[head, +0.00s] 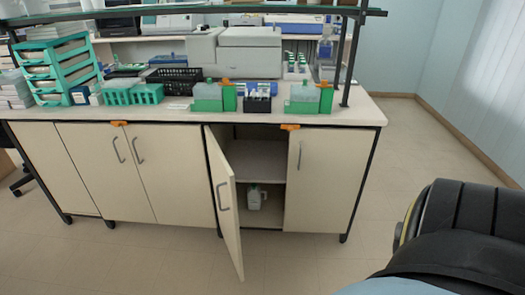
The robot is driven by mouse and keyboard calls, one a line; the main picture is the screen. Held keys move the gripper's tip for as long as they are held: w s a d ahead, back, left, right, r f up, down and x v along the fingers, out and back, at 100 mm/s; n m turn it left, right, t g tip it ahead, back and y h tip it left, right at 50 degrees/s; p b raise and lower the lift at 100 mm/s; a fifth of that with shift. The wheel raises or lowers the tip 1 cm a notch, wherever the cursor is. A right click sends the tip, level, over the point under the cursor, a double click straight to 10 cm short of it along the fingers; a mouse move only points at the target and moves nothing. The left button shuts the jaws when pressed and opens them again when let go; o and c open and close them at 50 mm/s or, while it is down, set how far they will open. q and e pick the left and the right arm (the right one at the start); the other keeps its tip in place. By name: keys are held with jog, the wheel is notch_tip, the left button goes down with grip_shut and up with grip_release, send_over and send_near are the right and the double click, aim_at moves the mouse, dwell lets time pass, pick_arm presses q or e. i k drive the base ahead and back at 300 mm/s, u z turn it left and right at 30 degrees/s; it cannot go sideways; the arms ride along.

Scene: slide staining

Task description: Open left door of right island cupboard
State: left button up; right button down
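The right island cupboard's left door (227,203) stands swung outward, with its free edge toward me and its grey handle (222,196) on the outer face. Behind it the cupboard interior shows a shelf (258,162) and a white bottle or jug (254,197) on the lower level. The cupboard's right door (313,180) is closed, with a vertical handle near its upper left. Neither of my grippers is in view. A dark part of what looks like my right arm fills the lower right corner.
The island's left doors (105,170) are closed. Orange pieces (290,127) sit at the worktop edge (345,117). The worktop holds teal racks (60,65), green holders (305,99) and a grey instrument (250,50). Floor (150,260) in front and to the right is clear.

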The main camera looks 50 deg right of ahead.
aim_at(222, 176)
jog(key=z, duration=1.05)
jog(key=i, duration=0.15)
jog(key=z, duration=0.15)
